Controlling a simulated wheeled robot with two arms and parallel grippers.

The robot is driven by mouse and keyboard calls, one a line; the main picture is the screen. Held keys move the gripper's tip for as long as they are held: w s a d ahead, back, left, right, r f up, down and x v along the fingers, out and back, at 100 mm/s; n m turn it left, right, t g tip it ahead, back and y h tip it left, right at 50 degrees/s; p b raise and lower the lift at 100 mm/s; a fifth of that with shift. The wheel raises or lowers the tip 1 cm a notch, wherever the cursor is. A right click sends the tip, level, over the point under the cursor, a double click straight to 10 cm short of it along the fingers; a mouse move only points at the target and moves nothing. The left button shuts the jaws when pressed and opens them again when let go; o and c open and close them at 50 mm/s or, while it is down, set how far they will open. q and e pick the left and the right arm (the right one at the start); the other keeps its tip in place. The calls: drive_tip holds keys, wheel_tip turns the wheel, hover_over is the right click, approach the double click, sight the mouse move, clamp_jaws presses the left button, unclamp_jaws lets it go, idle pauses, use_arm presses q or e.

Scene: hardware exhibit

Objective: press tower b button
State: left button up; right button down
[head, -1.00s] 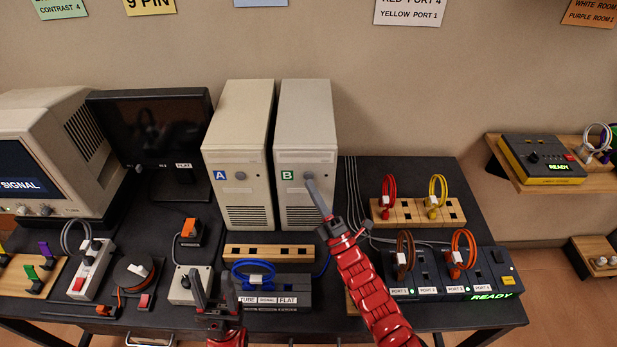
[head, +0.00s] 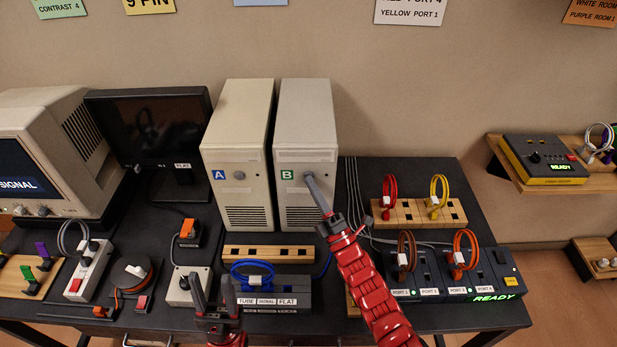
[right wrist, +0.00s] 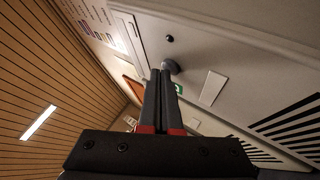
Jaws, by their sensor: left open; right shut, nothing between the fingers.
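Tower B (head: 305,135) is a beige case with a green B label (head: 287,174). It stands upright beside tower A (head: 240,140), which has a blue A label and a round grey button. My right gripper (head: 309,178) is shut and empty, with its tips at tower B's round button, hiding most of it. In the right wrist view the shut fingers (right wrist: 164,72) reach up to the grey button (right wrist: 172,66) and appear to touch it. My left gripper (head: 214,279) is open and empty, low in front of the blue-cabled box.
A wooden strip (head: 268,253) and the box with the blue cable (head: 262,295) lie in front of the towers. A port panel (head: 455,275) with cables stands at right. A dark monitor (head: 150,130) and a CRT (head: 50,150) stand at left.

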drive_tip(key=shift+w, duration=0.1)
idle(0.4)
drive_tip(key=shift+s, duration=0.6)
drive_tip(key=s+b, duration=0.1)
drive_tip(key=s, duration=0.5)
idle(0.4)
